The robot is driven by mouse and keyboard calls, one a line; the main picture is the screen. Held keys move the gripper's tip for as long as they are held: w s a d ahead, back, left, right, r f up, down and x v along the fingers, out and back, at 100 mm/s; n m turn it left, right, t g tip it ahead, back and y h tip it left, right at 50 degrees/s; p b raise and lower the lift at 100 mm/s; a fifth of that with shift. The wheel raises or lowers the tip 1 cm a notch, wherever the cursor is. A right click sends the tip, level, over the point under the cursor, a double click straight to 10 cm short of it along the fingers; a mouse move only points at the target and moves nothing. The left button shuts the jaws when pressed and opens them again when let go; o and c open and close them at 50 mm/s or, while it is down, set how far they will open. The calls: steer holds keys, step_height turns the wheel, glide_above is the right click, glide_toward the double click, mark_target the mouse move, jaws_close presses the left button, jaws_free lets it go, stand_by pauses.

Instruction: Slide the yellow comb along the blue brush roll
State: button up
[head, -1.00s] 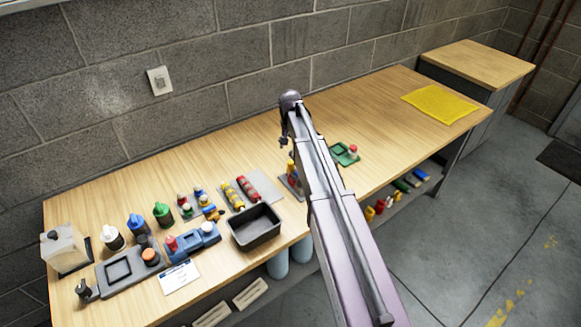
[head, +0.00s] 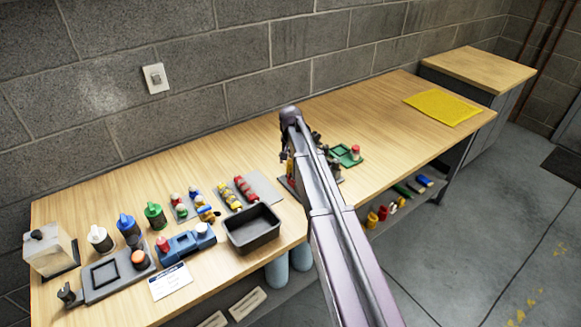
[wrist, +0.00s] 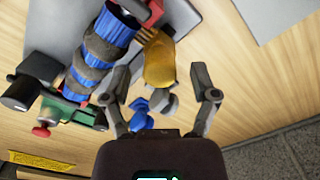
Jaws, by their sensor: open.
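The blue brush roll (wrist: 98,52), with blue and grey bands, lies slanted at the upper left of the wrist view. The yellow comb (wrist: 160,60) stands beside its right side, its toothed end toward the roll. My gripper (wrist: 161,74) is open, with one finger on each side of the comb's near end; I cannot tell whether either touches it. A small blue part (wrist: 143,112) with a grey end shows closer, between the fingers. In the head view my arm hides the gripper, the comb and most of the roll.
A green fixture with a red knob (head: 355,150) stands right of my arm. A black bin (head: 253,233) and red and yellow rollers (head: 246,190) on a grey plate are to the left. The right half of the bench is clear up to a yellow mat (head: 443,108).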

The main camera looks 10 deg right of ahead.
steer(key=shift+f, duration=0.4)
jaws_close()
steer(key=w+d, duration=0.1)
steer(key=d, duration=0.2)
steer(key=w+d, duration=0.1)
steer(key=d, duration=0.2)
steer(key=w+d, duration=0.2)
steer(key=d, duration=0.2)
steer(key=shift+a, duration=0.1)
jaws_free()
steer(key=shift+a, duration=0.15)
